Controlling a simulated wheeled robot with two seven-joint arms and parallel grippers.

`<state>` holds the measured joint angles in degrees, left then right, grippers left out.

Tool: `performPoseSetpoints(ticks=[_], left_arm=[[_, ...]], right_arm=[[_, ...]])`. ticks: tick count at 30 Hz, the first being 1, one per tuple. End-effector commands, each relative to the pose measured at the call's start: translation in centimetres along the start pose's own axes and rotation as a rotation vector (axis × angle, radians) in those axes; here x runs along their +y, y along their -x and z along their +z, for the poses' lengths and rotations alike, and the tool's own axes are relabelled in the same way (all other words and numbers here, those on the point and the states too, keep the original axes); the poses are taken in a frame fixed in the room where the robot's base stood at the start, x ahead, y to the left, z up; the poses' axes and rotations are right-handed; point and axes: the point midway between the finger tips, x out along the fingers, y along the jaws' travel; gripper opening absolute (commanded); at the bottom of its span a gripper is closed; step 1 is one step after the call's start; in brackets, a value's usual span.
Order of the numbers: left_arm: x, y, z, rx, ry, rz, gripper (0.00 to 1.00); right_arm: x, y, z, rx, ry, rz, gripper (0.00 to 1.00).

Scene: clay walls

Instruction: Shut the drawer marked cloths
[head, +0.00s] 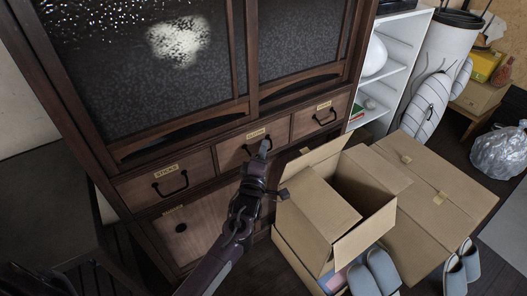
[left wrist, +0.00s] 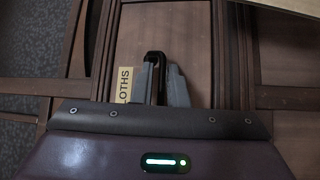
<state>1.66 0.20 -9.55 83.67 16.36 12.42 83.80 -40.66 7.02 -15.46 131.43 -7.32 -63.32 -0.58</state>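The drawer marked cloths (head: 232,156) is the middle of three small drawers in a dark wooden cabinet. Its front looks about level with its neighbours; I cannot tell whether it stands slightly out. In the left wrist view its label (left wrist: 124,86) reads "LOTHS", with the first letter hidden. Its dark handle (left wrist: 155,62) stands between my grey fingers. My left gripper (head: 263,147) is at this handle, and its fingers (left wrist: 160,86) close on both sides of it. The gripper covers part of the drawer front in the head view. My right gripper is not in view.
A drawer with a handle (head: 160,190) lies to the left, another (head: 322,118) to the right. An open cardboard box (head: 320,210) stands close to the right of my left arm, with a closed box (head: 437,196) beyond. Slippers (head: 383,270) lie on the floor.

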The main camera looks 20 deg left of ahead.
Motion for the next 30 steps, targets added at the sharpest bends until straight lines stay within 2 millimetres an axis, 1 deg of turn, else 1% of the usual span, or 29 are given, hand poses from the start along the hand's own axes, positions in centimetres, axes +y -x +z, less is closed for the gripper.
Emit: performPoseSetpoints(ticks=[2, 5, 12, 15, 18, 22, 30], left_arm=[[-0.1, 0.1, -0.1, 0.003, -0.001, -0.003, 0.16], [-0.1, 0.9, -0.1, 0.002, 0.000, -0.004, 0.16], [0.1, 5.0, -0.1, 0.002, 0.000, -0.003, 0.16], [0.1, 6.5, -0.1, 0.002, 0.000, -0.002, 0.16], [0.1, 7.4, -0.1, 0.001, -0.001, 0.000, 0.16], [0.2, 7.9, -0.1, 0.001, -0.001, 0.003, 0.16], [0.1, 7.9, 0.0, 0.001, -0.001, 0.003, 0.16]], right_arm=[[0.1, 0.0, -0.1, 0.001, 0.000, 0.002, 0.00], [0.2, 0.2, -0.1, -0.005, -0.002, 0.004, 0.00], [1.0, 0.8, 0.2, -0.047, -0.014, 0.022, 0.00], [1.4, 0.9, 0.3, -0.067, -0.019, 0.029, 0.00], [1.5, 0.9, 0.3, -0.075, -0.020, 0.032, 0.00], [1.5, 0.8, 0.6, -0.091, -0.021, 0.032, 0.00], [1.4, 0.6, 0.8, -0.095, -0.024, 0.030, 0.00]])
